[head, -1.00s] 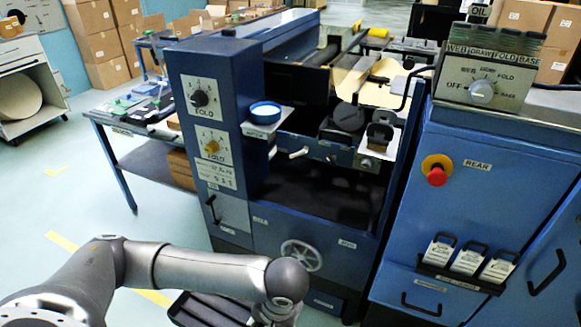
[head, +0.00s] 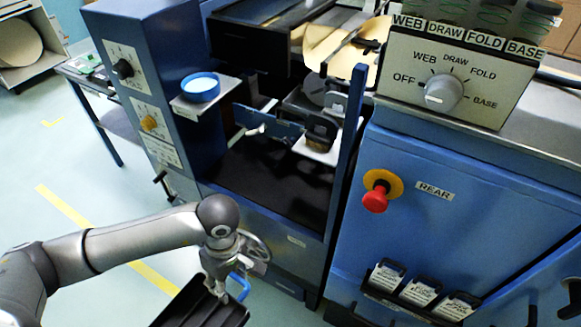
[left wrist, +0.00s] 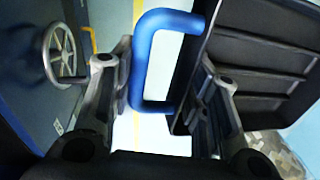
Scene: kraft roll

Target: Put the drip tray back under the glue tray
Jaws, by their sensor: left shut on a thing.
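The drip tray (head: 205,308) is a black ribbed tray with a blue loop handle (head: 240,287). It is off the floor at the bottom of the head view, in front of the blue machine and cut off by the frame edge. My left gripper (head: 220,286) is shut on it at the handle end. In the left wrist view the handle (left wrist: 146,60) lies between my fingers and the tray (left wrist: 265,65) extends right. A pale metal tray (head: 318,150) sits inside the machine bay; I cannot tell whether it is the glue tray. My right gripper is out of view.
The blue machine's dark open bay (head: 270,180) is beyond my arm. A handwheel (head: 256,248) is close behind my gripper and also shows in the left wrist view (left wrist: 58,53). A red stop button (head: 376,197) projects from the right cabinet. Floor is clear at left.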

